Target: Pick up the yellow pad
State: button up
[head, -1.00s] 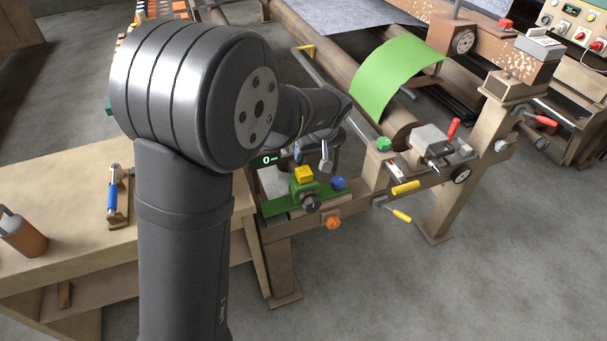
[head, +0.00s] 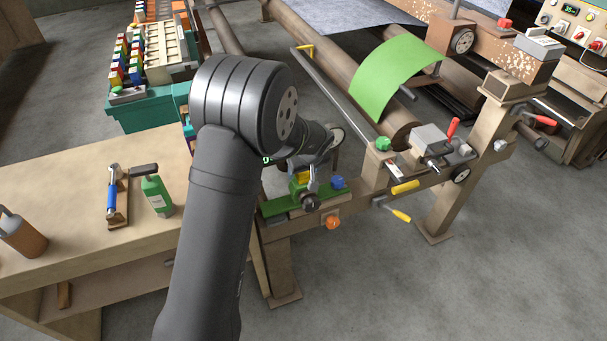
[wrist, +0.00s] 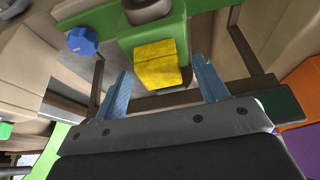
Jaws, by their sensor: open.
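The yellow pad (head: 302,177) sits on a green block (head: 300,189) of the fixture at the near end of the machine frame. In the head view my gripper (head: 313,178) is just above it and partly covers it. In the wrist view the yellow pad (wrist: 155,68) shows two segments and lies between the lines of my two blue fingers. My gripper (wrist: 163,70) is open and empty, with a gap on both sides of the pad. I cannot tell how far the fingertips are above the pad.
A blue knob (head: 339,183), a dark round knob (head: 310,202) and an orange knob (head: 333,222) crowd the fixture. Yellow handles (head: 405,187) lie to its right.

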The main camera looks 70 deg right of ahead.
jog(key=shift+f, duration=0.15)
jog(key=c, duration=1)
jog(key=shift+c, duration=0.2)
